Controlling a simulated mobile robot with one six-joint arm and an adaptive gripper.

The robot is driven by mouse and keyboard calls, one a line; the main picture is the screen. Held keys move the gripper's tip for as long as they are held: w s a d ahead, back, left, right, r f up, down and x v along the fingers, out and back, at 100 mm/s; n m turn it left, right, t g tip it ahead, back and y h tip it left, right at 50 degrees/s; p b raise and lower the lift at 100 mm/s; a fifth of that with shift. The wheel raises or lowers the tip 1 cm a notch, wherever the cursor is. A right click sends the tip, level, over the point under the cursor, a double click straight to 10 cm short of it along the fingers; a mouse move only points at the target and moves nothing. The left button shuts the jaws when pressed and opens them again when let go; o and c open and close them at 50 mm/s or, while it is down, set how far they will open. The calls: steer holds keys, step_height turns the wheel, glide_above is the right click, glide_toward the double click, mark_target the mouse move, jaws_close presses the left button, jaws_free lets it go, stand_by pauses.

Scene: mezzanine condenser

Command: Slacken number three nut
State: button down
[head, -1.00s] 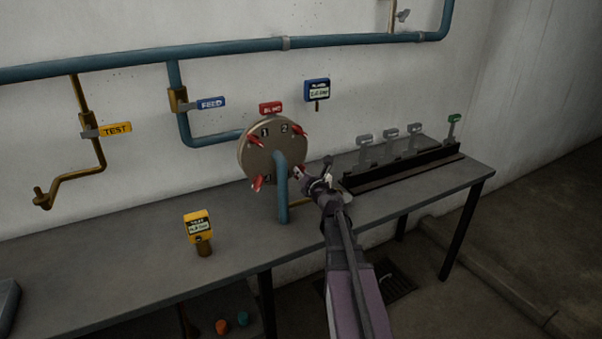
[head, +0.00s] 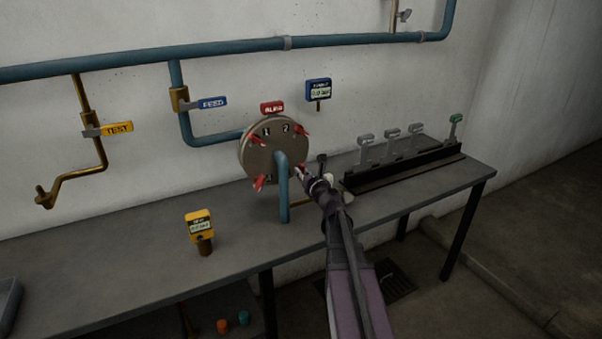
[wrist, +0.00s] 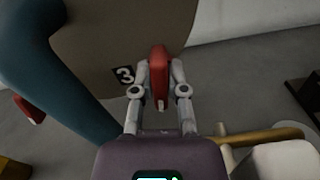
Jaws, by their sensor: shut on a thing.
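The round grey-brown cover plate (head: 262,150) stands upright behind the bench, with red wing nuts around its rim. Labels 1 and 2 show at its top in the head view. In the wrist view the label 3 (wrist: 123,75) lies just left of a red nut (wrist: 159,68). My gripper (wrist: 158,80) is shut on this nut, one finger on each side. In the head view my gripper (head: 302,172) reaches the plate's lower right and partly hides that nut. A blue pipe (head: 282,188) runs down from the plate's middle.
A yellow gauge (head: 199,225) stands on the grey bench (head: 130,250). A dark rack with grey levers and one green lever (head: 456,119) is at the right. A blue gauge (head: 317,90), blue FEED lever (head: 212,103) and yellow TEST lever (head: 117,128) are on the wall side.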

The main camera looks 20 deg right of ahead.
steer(key=n, duration=0.5)
steer(key=shift+n, duration=0.3)
steer(key=n, duration=0.4)
steer(key=shift+n, duration=0.3)
steer(key=shift+a, duration=0.1)
steer(key=c, duration=0.7)
jaws_free()
steer(key=shift+o, duration=0.2)
steer(key=s, duration=1.2)
steer(key=shift+d, duration=0.25)
